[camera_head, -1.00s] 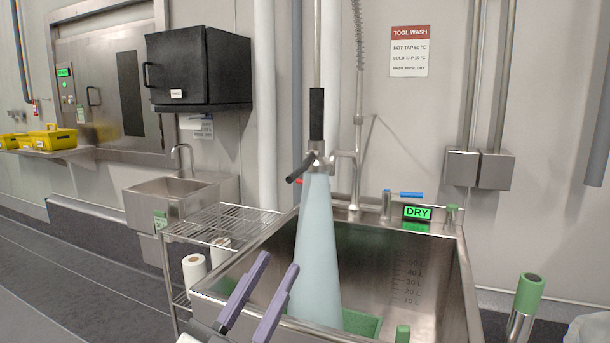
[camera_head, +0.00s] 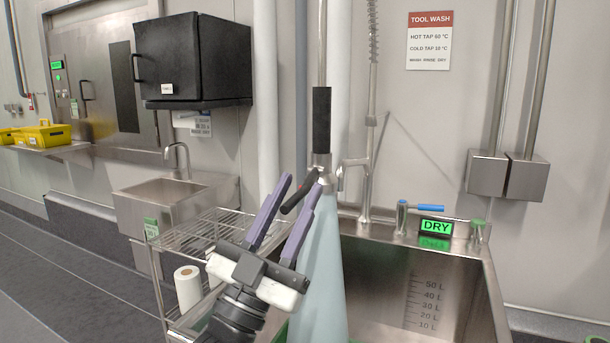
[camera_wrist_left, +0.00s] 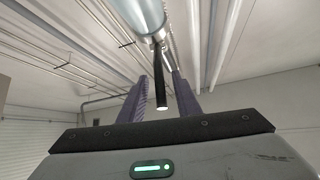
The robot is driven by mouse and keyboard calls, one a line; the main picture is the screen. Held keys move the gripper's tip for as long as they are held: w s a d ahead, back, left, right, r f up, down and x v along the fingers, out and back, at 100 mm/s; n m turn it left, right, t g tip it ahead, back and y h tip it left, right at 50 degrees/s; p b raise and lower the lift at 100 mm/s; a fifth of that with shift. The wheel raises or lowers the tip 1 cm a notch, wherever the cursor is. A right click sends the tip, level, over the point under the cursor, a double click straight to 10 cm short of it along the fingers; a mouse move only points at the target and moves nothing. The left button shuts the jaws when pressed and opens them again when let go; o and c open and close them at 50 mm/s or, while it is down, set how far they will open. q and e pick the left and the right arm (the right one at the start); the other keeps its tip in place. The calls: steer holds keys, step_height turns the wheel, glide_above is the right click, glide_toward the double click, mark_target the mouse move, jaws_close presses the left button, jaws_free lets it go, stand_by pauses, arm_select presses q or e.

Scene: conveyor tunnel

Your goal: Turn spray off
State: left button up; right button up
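The spray head hangs over the sink with a black grip (camera_head: 321,120) on its pipe. A short black lever (camera_head: 299,199) sticks out to its lower left. A wide pale-blue cone of spray (camera_head: 322,270) comes down from the nozzle into the sink. My left gripper (camera_head: 298,185) is open, its two purple fingers pointing up, close below and around the lever. In the left wrist view the dark lever (camera_wrist_left: 161,85) shows between the fingers, with no visible grip on it. My right gripper is not in view.
The steel sink (camera_head: 480,290) has a blue-handled tap (camera_head: 430,208) and a green "DRY" display (camera_head: 435,227) on its back rim. A wire rack (camera_head: 190,238) with paper rolls stands to the left. A black cabinet (camera_head: 190,62) hangs on the wall.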

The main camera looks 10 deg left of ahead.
mark_target(297, 194)
arm_select(q)
steer(key=shift+x, duration=1.85)
steer(key=shift+f, duration=0.1)
jaws_close()
